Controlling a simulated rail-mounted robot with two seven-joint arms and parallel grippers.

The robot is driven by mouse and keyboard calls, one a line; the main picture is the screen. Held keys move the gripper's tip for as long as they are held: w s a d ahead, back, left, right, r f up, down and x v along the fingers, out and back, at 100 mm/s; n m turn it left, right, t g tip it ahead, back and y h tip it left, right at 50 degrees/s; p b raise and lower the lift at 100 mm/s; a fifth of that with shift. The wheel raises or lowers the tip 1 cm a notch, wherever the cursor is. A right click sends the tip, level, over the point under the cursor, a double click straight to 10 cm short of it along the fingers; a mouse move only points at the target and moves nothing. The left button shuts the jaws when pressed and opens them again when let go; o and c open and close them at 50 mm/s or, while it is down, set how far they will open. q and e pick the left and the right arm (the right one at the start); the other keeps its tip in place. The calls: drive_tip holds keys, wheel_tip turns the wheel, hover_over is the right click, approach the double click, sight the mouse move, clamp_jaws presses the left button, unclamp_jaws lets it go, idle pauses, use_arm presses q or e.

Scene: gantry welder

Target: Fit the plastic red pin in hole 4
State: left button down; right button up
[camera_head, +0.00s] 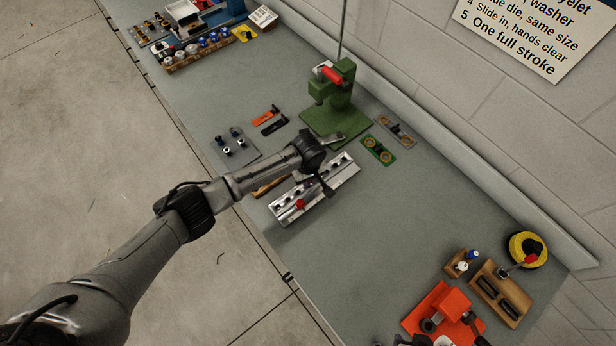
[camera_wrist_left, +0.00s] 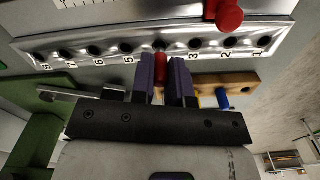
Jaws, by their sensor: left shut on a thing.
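A metal hole bar (camera_head: 290,207) with a numbered row of holes lies on the bench; in the left wrist view (camera_wrist_left: 110,30) labels 8 to 5 and 3 to 1 show. My left gripper (camera_head: 328,190) is over the bar. In the left wrist view its purple fingers (camera_wrist_left: 168,72) are shut on the red pin (camera_wrist_left: 160,66). The pin's far end overlaps the bar between holes 5 and 3. My right gripper is not in view.
A red knob (camera_wrist_left: 228,15) stands on the bar. A wooden strip (camera_wrist_left: 243,82) with a blue pin (camera_wrist_left: 222,98) lies beside it. A green press (camera_head: 335,100) stands behind the bar. The bench right of the bar is clear up to an orange device (camera_head: 440,312).

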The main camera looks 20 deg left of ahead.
use_arm(q)
drive_tip(key=shift+f+b, duration=0.4)
drive_tip(key=shift+f, duration=0.55)
drive_tip(key=c, duration=1)
unclamp_jaws()
drive_tip(key=shift+c, duration=0.2)
wheel_tip(320, 180, up, 14)
drive_tip(key=p, duration=0.1)
drive_tip(key=shift+f+m, duration=0.1)
drive_tip(key=shift+m, duration=0.2)
